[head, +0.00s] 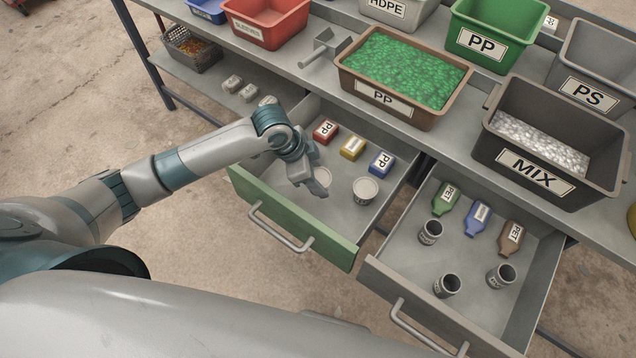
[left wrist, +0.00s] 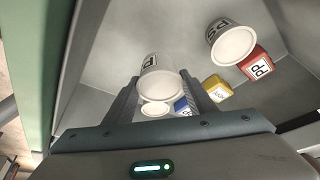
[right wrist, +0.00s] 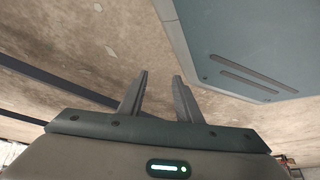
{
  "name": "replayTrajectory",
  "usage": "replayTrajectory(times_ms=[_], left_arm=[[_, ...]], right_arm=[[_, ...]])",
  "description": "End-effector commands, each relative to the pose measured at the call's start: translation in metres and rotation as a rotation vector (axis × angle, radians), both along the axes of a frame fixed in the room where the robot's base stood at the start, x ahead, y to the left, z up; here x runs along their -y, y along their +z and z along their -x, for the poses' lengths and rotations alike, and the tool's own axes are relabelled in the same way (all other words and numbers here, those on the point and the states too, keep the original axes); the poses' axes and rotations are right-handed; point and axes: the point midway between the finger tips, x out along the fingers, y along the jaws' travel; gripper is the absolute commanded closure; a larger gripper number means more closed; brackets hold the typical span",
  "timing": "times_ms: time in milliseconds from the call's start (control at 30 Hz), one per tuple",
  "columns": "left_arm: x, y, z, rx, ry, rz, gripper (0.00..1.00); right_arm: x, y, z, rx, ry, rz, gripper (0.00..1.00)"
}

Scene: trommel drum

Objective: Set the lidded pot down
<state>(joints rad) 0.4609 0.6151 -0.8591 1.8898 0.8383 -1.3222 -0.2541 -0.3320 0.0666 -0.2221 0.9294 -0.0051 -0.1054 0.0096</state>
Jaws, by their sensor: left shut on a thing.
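My left gripper (head: 317,187) is low inside the left, green-fronted drawer (head: 293,216). In the left wrist view it is shut on a white lidded pot (left wrist: 161,76) with a dark-lettered label. The pot looks upright, its lid facing the camera. I cannot tell whether its base touches the drawer floor. A second white lidded pot (left wrist: 232,42), marked PS, stands near the red block. Another pale-lidded pot (head: 365,190) stands in the drawer, right of the gripper. My right gripper (right wrist: 160,82) is open and empty over the bare floor.
Red (head: 325,131), yellow (head: 351,147) and blue (head: 381,162) blocks line the drawer's back. The right drawer (head: 470,268) is also open, with bottles and dark cups. Drawer walls surround the left gripper closely.

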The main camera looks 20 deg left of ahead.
Motion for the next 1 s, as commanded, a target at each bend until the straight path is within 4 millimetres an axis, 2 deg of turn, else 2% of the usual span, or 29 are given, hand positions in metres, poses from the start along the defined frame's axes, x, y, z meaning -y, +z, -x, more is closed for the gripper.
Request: replayTrajectory(times_ms=[300, 433, 700, 1000], left_arm=[[0.0, -0.001, 0.0, 0.0, 0.0, 0.0, 0.71], [0.0, -0.01, 0.0, -0.001, 0.002, 0.0, 0.71], [0.0, -0.038, 0.0, 0.0, 0.001, 0.0, 0.71], [0.0, -0.04, 0.0, 0.001, 0.0, 0.0, 0.71]], right_arm=[[-0.002, 0.002, -0.004, 0.007, -0.001, -0.002, 0.69], [-0.002, 0.003, -0.004, 0.006, -0.002, -0.002, 0.69], [0.004, -0.004, 0.016, -0.043, -0.002, 0.011, 0.69], [0.006, -0.006, 0.019, -0.05, -0.002, 0.014, 0.69]])
